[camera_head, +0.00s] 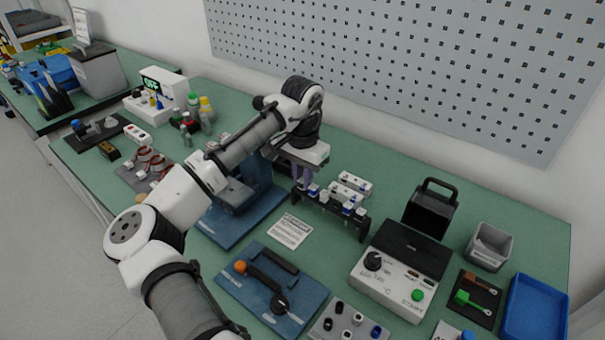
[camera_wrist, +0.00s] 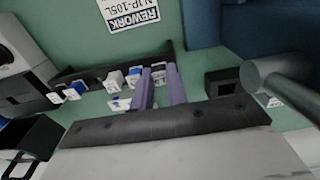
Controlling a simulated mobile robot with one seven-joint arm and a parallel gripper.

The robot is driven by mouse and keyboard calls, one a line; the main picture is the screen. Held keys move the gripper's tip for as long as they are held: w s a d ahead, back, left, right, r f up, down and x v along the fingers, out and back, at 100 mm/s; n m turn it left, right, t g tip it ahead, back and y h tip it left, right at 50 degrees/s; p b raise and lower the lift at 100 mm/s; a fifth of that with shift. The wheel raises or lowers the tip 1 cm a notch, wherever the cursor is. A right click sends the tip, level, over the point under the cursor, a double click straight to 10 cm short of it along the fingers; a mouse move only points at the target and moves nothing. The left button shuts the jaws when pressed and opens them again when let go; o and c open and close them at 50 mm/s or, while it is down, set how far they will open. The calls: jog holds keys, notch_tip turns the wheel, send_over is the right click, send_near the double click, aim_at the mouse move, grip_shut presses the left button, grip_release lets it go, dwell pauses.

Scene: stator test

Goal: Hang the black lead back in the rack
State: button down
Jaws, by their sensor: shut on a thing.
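My gripper (camera_head: 301,183) is at the left end of the black rack (camera_head: 362,231), low over it. Several blue and white plugs (camera_wrist: 115,80) hang along the rack on the other side of the fingers.
A white paper card (camera_head: 290,231) lies in front of the rack. A blue-based fixture (camera_head: 243,205) stands close left of my gripper. White boxes (camera_head: 350,185) lie behind the rack. A tester (camera_head: 395,285) and a black handled box (camera_head: 430,210) stand to the right.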

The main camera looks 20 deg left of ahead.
jog(key=shift+f, duration=0.15)
jog(key=c, duration=1.3)
grip_release()
notch_tip(320, 180, up, 14)
jog(key=shift+a+b, duration=0.15)
jog(key=shift+b, duration=0.3)
jog(key=shift+f, duration=0.1)
